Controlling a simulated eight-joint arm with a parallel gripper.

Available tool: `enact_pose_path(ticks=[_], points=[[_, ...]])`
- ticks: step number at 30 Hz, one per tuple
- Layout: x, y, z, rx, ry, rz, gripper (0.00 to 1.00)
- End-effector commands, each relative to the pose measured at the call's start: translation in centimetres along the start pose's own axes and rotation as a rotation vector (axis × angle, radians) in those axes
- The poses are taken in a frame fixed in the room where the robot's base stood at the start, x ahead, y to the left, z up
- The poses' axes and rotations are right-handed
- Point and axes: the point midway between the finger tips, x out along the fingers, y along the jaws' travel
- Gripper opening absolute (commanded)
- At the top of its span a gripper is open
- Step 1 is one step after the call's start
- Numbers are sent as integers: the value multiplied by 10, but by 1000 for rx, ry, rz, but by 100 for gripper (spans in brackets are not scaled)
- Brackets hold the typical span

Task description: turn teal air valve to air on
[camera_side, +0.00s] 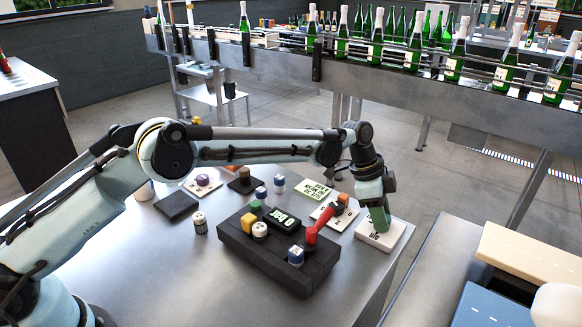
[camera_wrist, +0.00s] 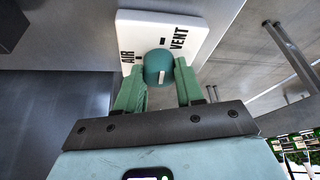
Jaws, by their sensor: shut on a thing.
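The teal air valve (camera_wrist: 157,66) is a round knob on a white plate (camera_wrist: 205,24) printed AIR and VENT in black. In the wrist view AIR is on the left and VENT on the right, each with a black tick. A pale mark shows on the knob's side towards me; which label it matches I cannot tell. My gripper (camera_wrist: 160,70) has its green fingers on either side of the knob, shut on it. In the side view my gripper (camera_side: 379,220) points down onto the plate (camera_side: 394,239) near the table's right edge, and hides the knob.
A dark control box (camera_side: 262,257) with a red lever (camera_side: 318,225), display and coloured buttons stands left of the plate. A card with an orange part (camera_side: 343,198) and a green note (camera_side: 314,190) lie close behind. Bottles (camera_side: 376,50) line a conveyor at the back.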

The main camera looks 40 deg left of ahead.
Motion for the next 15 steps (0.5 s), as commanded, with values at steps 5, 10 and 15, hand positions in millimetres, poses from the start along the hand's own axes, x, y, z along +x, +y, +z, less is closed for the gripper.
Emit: enact_pose_path(ticks=[5, 10, 15], points=[[-1, 2, 0, -103, -1, -42, 6], [0, 3, -1, -241, -2, -98, 6], [0, 4, -1, -390, -2, -161, 6]])
